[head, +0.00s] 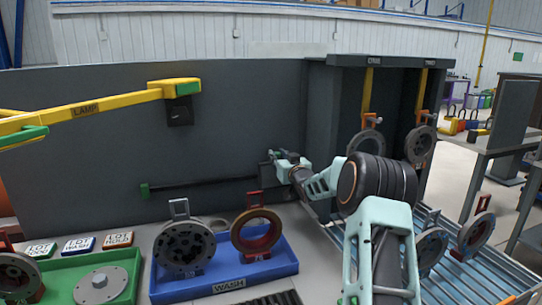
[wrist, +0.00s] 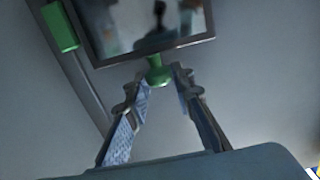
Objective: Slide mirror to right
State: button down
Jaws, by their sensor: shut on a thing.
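The mirror (wrist: 145,25) is a dark-framed reflective plate with a green knob (wrist: 158,72) at its lower edge. In the head view, a small dark plate that looks like the mirror (head: 265,172) is at the right end of a dark wall rail (head: 205,183), partly hidden by my gripper (head: 277,158). In the wrist view, the fingertips of my gripper (wrist: 158,82) are shut on the green knob, one on each side. A green block (wrist: 60,27) sits at the rail in the wrist view, close to the mirror's left side.
A yellow lamp arm (head: 105,106) reaches over from the left. A blue wash tray (head: 225,285) with ring parts and a green tray (head: 125,262) stand below the rail. Hanging rings (head: 370,141) and a roller conveyor (head: 465,283) are at the right.

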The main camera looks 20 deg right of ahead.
jog(key=shift+d, duration=0.3)
jog(key=c, duration=1.7)
grip_release()
jog(key=shift+d, duration=0.1)
jog(key=shift+s, duration=0.1)
jog(key=shift+s, duration=0.2)
jog(key=s, duration=1.1)
jog(key=shift+s, duration=0.25)
